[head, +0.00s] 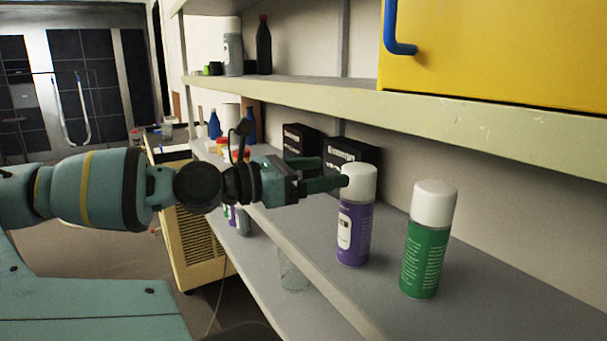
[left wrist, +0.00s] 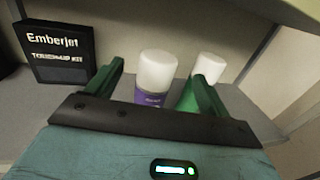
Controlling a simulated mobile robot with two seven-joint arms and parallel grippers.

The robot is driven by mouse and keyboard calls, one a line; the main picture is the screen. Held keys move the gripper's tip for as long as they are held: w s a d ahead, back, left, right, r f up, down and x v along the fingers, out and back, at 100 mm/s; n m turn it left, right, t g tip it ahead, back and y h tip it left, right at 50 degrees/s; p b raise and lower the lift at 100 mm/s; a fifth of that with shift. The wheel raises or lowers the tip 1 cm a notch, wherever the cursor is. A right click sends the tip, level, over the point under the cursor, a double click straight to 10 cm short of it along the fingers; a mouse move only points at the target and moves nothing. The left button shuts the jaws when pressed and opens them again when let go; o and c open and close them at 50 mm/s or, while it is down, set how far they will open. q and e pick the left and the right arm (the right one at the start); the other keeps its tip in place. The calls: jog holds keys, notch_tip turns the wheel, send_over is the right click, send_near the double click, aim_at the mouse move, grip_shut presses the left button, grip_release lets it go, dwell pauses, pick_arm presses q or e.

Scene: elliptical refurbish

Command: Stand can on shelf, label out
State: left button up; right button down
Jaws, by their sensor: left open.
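A purple spray can (head: 354,232) with a white cap stands upright on the middle shelf (head: 480,300). A white label patch shows on its side facing the head camera. A green spray can (head: 425,258) with a white cap stands upright to its right, small print facing out. My left gripper (head: 332,175) is open at cap height, with one fingertip overlapping the purple can's cap in the head view. In the left wrist view the purple can (left wrist: 151,98) appears between the open fingers (left wrist: 158,80), and the green can (left wrist: 190,98) is partly hidden by a finger. My right gripper is not in view.
Black Emberjet touch-up kit boxes (head: 350,160) stand against the back wall; one shows in the left wrist view (left wrist: 58,55). The upper shelf edge (head: 480,115) runs overhead, bearing a yellow box (head: 500,50). Shelf space right of the green can is bare.

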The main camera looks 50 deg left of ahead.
pick_arm(q)
jog(key=shift+v, duration=1.3)
